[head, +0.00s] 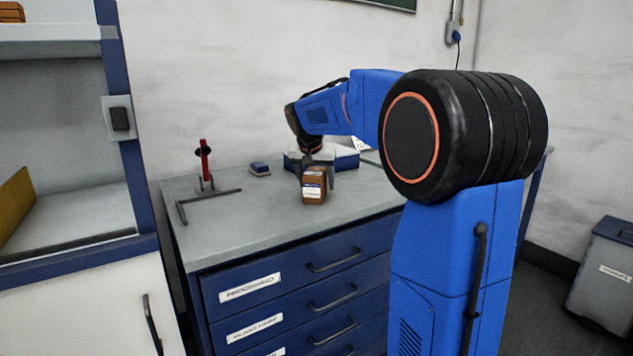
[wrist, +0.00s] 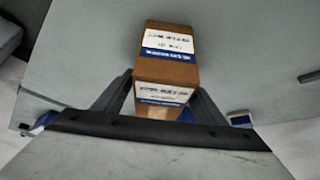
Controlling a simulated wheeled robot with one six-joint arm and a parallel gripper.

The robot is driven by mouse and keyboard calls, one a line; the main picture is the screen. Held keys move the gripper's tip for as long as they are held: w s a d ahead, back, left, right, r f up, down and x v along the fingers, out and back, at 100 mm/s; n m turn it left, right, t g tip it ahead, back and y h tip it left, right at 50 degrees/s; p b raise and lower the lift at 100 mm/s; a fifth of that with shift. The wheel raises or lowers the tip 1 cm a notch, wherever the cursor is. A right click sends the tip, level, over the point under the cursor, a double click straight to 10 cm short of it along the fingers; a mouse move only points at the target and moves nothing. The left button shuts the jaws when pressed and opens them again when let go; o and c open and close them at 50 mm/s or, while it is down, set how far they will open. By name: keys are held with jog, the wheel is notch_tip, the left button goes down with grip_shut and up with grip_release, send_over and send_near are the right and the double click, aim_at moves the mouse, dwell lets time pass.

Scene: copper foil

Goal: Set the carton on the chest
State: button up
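The carton (head: 314,187) is a small brown box with a white and blue label. It is upright at the chest's grey top, near the front edge; I cannot tell whether its base touches. The chest (head: 245,215) has blue drawers with white labels. My gripper (head: 316,174) comes down from above with a finger on each side of the carton. In the wrist view, the carton (wrist: 167,75) sits between the two fingers (wrist: 163,95), which appear closed against its sides.
On the chest top are a red-handled tool (head: 205,163), a dark L-shaped bar (head: 207,203), a small blue block (head: 260,168) and a blue-and-white container (head: 345,160) behind the gripper. The top's front left is clear. A shelf unit (head: 75,262) stands left, a grey bin (head: 603,275) right.

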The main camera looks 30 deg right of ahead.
aim_at(312, 175)
jog(key=v, duration=1.2)
jog(key=shift+r, duration=0.15)
jog(key=s+a+f+n+y, duration=0.1)
jog(key=s+a+f+n, duration=0.2)
jog(key=s+a+f, duration=0.2)
jog(key=s+a+f+n+y, duration=0.1)
jog(key=s+a+f, duration=0.4)
jog(key=s+f, duration=0.7)
jog(key=s+a+f+n+y, duration=0.2)
jog(key=s+f, duration=0.6)
jog(key=s, duration=1.1)
jog(key=a+n, duration=0.2)
jog(key=a, duration=0.1)
jog(key=shift+f+n, duration=0.3)
jog(key=shift+f, duration=0.1)
